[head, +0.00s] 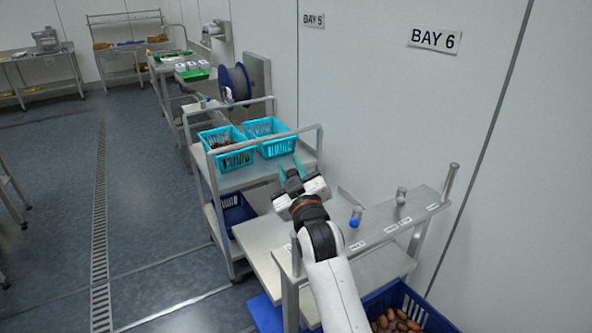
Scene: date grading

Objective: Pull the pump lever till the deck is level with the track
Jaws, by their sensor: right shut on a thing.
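My right gripper (291,178) is reached out from the bottom of the head view, its fingertips by the near edge of the cart with the turquoise baskets. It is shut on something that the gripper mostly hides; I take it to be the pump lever. A pale flat deck (262,237) lies below and left of my right wrist, partly covered by my arm. I cannot tell which surface is the track or whether the deck is level with it. My left gripper is not in view.
Two turquoise baskets (266,126) stand on a grey cart (250,178). A labelled grey shelf (411,212) at the right carries a blue-ended piece (355,217) and a grey one (401,196). A blue crate (425,314) of dates sits below.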

